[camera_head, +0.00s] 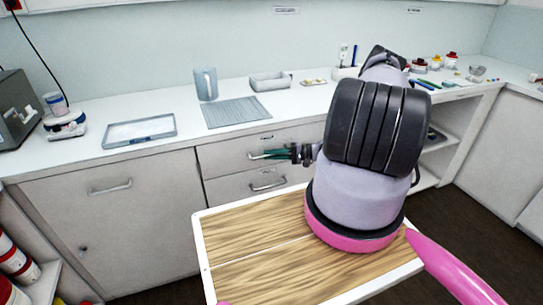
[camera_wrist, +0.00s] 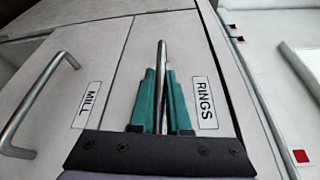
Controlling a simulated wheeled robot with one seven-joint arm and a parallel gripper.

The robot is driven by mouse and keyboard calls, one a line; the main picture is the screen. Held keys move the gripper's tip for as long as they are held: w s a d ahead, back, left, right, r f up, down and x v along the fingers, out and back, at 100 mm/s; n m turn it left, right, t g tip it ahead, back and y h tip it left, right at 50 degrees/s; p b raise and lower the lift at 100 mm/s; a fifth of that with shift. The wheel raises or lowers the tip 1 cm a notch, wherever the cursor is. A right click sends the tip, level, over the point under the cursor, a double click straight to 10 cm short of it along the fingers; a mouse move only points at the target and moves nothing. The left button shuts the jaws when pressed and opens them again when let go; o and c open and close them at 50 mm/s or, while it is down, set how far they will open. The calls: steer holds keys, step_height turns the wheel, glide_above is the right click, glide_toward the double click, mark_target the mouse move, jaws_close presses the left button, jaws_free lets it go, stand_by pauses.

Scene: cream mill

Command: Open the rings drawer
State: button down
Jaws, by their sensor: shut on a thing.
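The rings drawer (camera_head: 225,155) is the upper light-grey drawer front under the counter. Its RINGS label (camera_wrist: 206,102) shows in the wrist view. The drawer front looks about flush with the cabinet. Its metal bar handle (camera_wrist: 161,55) runs between the teal fingers of my gripper (camera_wrist: 161,100). My gripper also shows in the head view (camera_head: 268,154), coming from the right to the drawer front. The gripper is shut on the handle, and the fingers hide part of the bar.
A second drawer handle (camera_head: 268,183) sits below. A MILL label (camera_wrist: 87,104) and bar handle (camera_wrist: 40,105) lie beside the rings front in the wrist view.

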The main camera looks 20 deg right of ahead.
steer(key=shift+s, duration=0.1)
steer(key=s, duration=3)
steer(key=shift+s, duration=0.35)
steer(key=c, duration=0.9)
jaws_free()
steer(key=shift+d, duration=0.1)
steer(key=v, duration=1)
steer(key=shift+s+d, duration=0.2)
steer(key=shift+d, duration=0.2)
